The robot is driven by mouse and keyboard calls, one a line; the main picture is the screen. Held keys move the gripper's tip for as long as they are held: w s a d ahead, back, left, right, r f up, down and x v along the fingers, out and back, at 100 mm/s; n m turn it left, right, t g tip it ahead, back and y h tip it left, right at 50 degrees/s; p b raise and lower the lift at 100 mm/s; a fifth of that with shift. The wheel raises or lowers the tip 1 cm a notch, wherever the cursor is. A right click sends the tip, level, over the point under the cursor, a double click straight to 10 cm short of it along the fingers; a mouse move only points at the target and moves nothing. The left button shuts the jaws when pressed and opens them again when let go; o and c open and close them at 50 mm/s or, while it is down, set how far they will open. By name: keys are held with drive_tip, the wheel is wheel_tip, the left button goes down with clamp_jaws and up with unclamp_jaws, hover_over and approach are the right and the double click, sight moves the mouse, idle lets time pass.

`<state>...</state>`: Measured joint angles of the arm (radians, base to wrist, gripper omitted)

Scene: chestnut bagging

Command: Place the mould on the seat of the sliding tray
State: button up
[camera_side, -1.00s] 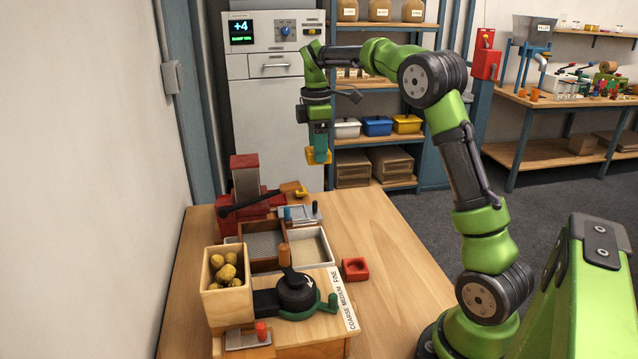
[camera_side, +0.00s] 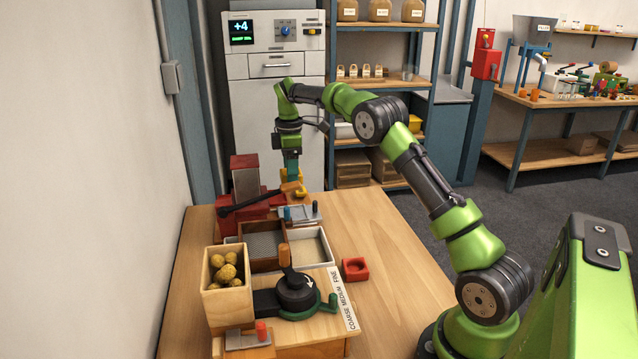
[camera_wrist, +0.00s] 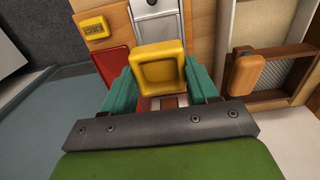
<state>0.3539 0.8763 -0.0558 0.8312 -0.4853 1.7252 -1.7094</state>
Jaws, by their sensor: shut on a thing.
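The mould (camera_wrist: 159,66), a yellow square block with a shallow recess, is held between the teal fingers of my gripper in the wrist view. In the side view the handle largely hides the mould. In the wrist view a small part of red, brown and pale structure (camera_wrist: 166,101) shows under the mould; I cannot tell whether this is the sliding tray's seat.
A yellow EJECT plate (camera_wrist: 94,27) and a red part (camera_wrist: 114,62) lie near the mould. A chestnut box (camera_side: 226,290) is nearer.

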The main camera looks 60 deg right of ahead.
wheel_tip(320, 180, down, 10)
drive_tip(key=shift+f, duration=0.2)
drive_tip(key=shift+f, duration=0.1)
idle(0.3)
drive_tip(key=o, duration=1.1)
